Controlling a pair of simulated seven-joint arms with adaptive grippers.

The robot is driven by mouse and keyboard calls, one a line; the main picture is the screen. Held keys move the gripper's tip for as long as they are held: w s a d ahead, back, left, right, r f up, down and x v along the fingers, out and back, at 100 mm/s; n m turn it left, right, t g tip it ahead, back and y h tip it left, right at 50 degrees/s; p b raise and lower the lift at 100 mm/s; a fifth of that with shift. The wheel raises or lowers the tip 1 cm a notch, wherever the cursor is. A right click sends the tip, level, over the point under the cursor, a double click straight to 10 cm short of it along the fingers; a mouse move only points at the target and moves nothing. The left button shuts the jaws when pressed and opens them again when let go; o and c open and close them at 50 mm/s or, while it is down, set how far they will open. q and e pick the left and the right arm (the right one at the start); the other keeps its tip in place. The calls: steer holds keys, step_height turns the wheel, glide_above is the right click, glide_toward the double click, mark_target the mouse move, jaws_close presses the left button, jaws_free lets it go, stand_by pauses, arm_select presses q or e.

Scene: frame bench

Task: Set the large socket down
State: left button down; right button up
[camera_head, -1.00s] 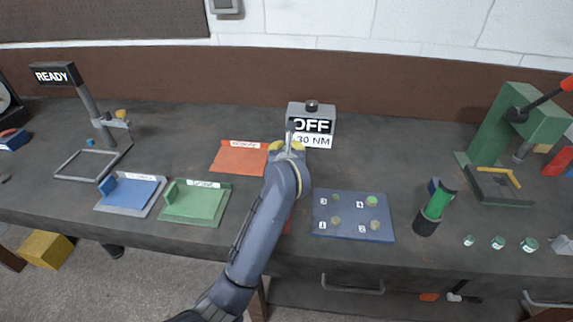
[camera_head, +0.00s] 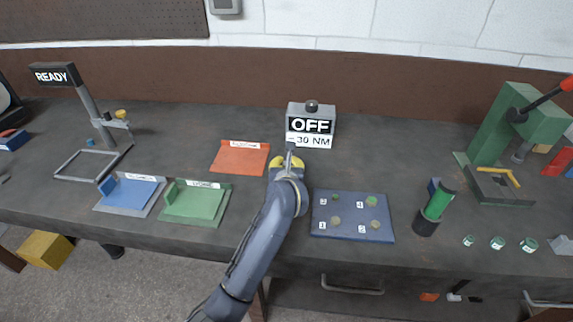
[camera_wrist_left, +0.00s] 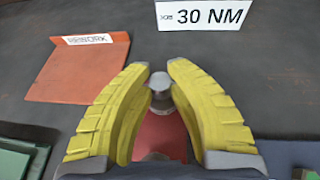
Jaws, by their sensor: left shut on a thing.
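My left gripper (camera_head: 287,162) has yellow fingers and is over the middle of the bench. In the left wrist view, the left gripper (camera_wrist_left: 160,80) is shut on a small grey cylindrical piece, which looks like the large socket (camera_wrist_left: 160,84). A wider grey part shows just below its top. A red surface (camera_wrist_left: 160,128) lies beneath, between the fingers, with another grey round piece partly hidden near the palm. I cannot tell whether the socket touches the surface below. My right gripper is not in view.
A grey box reading OFF and 30 NM (camera_head: 311,125) stands just behind the gripper. An orange-red rework mat (camera_head: 240,158) lies to the left, with green (camera_head: 195,203) and blue (camera_head: 131,192) trays beyond. A blue numbered plate (camera_head: 353,229) lies to the right.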

arm_select(q)
steer(key=c, duration=1.8)
jaws_free()
steer(key=shift+f, duration=0.15)
steer(key=o, duration=0.5)
steer(key=shift+r, duration=0.25)
steer(key=shift+v, duration=3.75)
